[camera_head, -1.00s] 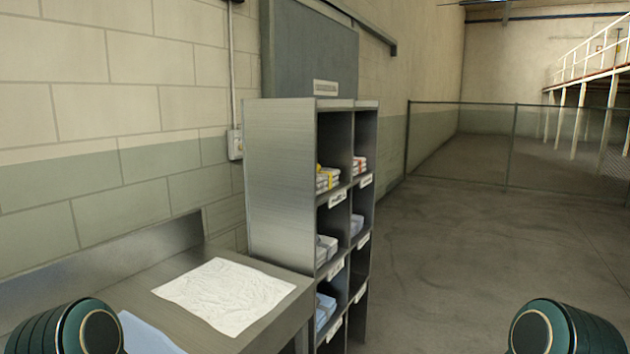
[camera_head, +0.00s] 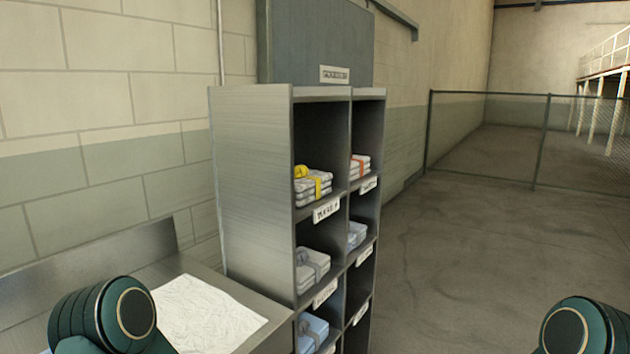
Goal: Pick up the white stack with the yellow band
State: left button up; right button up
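The white stack with the yellow band (camera_head: 313,188) lies in the upper left compartment of a grey metal shelf unit (camera_head: 252,190), with a yellow piece on top. Only green joints of my two arms show, at the lower left and lower right of the head view. Both grippers are out of view. Neither visible arm part touches the shelf unit.
A stack with an orange band (camera_head: 360,168) sits in the upper right compartment. Grey-banded stacks (camera_head: 311,268) and blue ones (camera_head: 312,333) lie below. A metal table with a white cloth (camera_head: 205,315) stands left. Open floor (camera_head: 480,260) lies right, before a mesh fence (camera_head: 490,140).

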aim_at(310, 185)
jog(key=i+l, duration=0.35)
jog(key=i, duration=0.15)
jog(key=i+l, duration=0.35)
jog(key=i, duration=0.15)
